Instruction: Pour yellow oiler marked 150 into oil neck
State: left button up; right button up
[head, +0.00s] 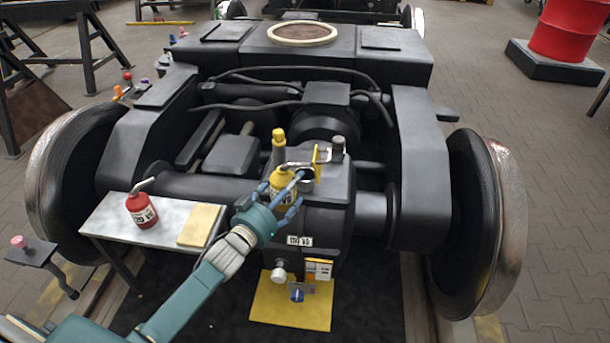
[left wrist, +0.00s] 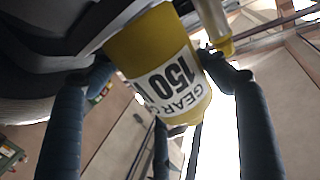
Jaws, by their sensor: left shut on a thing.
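The yellow oiler (head: 281,186) stands close to the gearbox housing in the head view, its thin spout reaching right toward the yellow-marked oil neck (head: 317,170). Whether the spout tip is inside the neck I cannot tell. My left gripper (head: 283,202) is shut on the oiler. In the left wrist view the oiler's white label (left wrist: 172,87) reads "GEAR" and "150", between the fingers. A plate marked "150 VG" (head: 299,241) sits on the housing below. My right gripper is not in view.
A red oiler (head: 141,209) and a tan pad (head: 199,225) rest on a small metal table (head: 108,217) at left. A yellow mat (head: 262,312) lies under the gearbox. Large wheels (head: 487,225) flank the bogie frame. A red drum (head: 570,30) stands back right.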

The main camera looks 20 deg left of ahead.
pick_arm(q)
jog(key=w+a, duration=0.2)
jog(key=a, duration=0.2)
jog(key=w+a+r+n+y, duration=0.1)
jog(key=w+a, duration=0.1)
jog(key=a, duration=0.3)
jog(key=w+a+y, duration=0.1)
jog(key=w+a, duration=0.2)
jog(key=a, duration=0.1)
jog(key=shift+a+r+n+t, duration=0.25)
jog(key=shift+r+n+t, duration=0.05)
jog(key=shift+r, duration=0.1)
jog(key=shift+a, duration=0.2)
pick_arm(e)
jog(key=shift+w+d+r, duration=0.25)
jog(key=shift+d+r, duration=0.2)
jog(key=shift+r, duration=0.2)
pick_arm(q)
jog(key=shift+r, duration=0.1)
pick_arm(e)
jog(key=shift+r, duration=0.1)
